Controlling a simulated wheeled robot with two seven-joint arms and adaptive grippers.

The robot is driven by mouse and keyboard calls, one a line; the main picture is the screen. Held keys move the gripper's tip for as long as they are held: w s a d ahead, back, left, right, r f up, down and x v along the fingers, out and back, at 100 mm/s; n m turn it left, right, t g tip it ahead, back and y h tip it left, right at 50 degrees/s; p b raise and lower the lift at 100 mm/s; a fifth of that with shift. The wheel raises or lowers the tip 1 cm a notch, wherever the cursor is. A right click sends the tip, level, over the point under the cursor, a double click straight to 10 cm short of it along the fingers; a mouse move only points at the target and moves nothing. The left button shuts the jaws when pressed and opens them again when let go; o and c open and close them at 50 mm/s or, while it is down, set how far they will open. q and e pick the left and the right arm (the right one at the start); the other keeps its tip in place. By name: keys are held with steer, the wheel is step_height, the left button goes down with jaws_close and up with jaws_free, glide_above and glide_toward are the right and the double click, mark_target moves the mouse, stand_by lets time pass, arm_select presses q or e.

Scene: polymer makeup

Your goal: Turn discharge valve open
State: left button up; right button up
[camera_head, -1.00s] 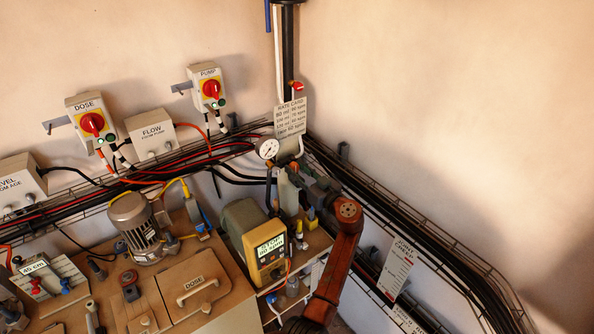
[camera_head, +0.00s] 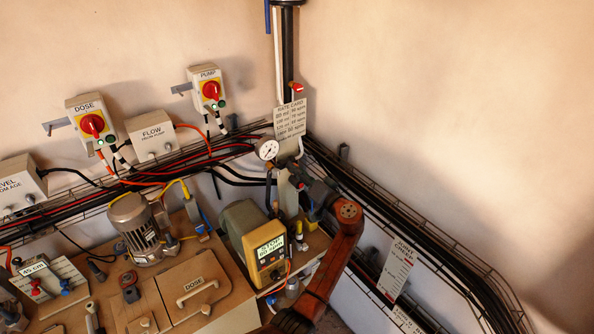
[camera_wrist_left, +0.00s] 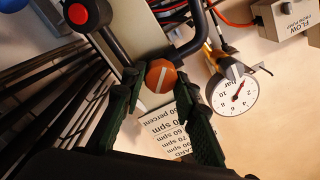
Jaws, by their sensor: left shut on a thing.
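A round orange knob with a white line across its face (camera_wrist_left: 161,76) shows in the left wrist view; I take it to be the discharge valve. My left gripper (camera_wrist_left: 160,92) has its two dark green fingers on either side of this knob and is shut on it. In the head view the left gripper (camera_head: 297,172) is at the wall pipework, just below the pressure gauge (camera_head: 267,150), and hides the knob. The gauge also shows in the wrist view (camera_wrist_left: 235,92), beside the fingers. My right gripper is not in view.
The yellow-fronted dosing pump (camera_head: 270,251) stands to the left. Wire cable trays (camera_head: 425,232) run along the right wall. A red-capped black part (camera_wrist_left: 83,14) is near the fingers.

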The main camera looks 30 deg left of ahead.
arm_select(q)
steer(key=shift+f+m+p, duration=0.15)
steer(key=shift+m+p, duration=2.3)
steer(key=shift+m, duration=1.95)
steer(key=o, duration=1.1)
steer(key=shift+o, duration=0.2)
steer(key=v, duration=1.2)
steer(key=shift+d, duration=0.1)
